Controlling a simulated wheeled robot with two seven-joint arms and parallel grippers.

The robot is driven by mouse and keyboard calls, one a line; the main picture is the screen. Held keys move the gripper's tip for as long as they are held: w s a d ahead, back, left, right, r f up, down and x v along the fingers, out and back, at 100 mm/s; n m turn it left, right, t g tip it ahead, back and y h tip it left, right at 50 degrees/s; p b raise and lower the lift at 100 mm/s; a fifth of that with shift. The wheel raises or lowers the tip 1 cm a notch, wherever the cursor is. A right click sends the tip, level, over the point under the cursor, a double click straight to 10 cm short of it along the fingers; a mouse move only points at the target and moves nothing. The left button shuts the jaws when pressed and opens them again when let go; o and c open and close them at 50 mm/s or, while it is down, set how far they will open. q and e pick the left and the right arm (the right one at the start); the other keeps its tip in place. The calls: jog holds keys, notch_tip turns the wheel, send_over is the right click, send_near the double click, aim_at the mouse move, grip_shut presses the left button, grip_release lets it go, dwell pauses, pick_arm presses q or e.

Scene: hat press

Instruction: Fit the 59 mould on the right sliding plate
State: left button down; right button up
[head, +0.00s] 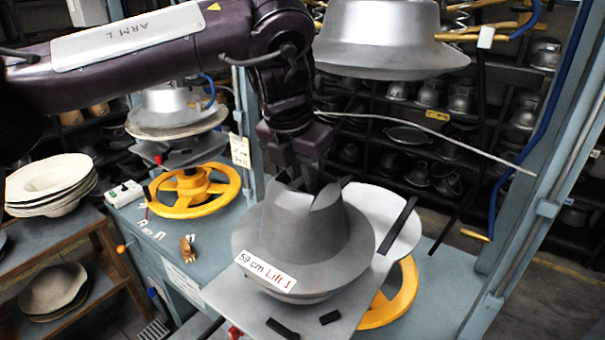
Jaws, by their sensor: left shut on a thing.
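The 59 mould (308,228) is a grey metal hat shape with a wide brim and an open, notched top. Its label reads "59 cm Lift 1". My left gripper (312,186) reaches down into the top of the mould and is shut on it. The mould is over the right sliding plate (235,303), a grey plate with black strips near its edges. The mould hides the plate's middle, and I cannot tell whether its underside touches the plate. My right gripper is not in view.
A large upper metal mould (375,38) hangs above the plate. A yellow handwheel (393,300) shows below it, another (195,190) at the left press. A blue-grey post (540,190) stands right. Stacked pale hats (50,178) lie on the left shelf.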

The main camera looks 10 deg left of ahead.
pick_arm(q)
jog(key=shift+f+b, duration=0.85)
jog(key=shift+f, duration=0.4)
jog(key=shift+r+p, duration=0.1)
jog(key=shift+p, duration=0.25)
jog(key=shift+d+f, duration=0.1)
jog(key=shift+f, duration=0.6)
dwell(0.7)
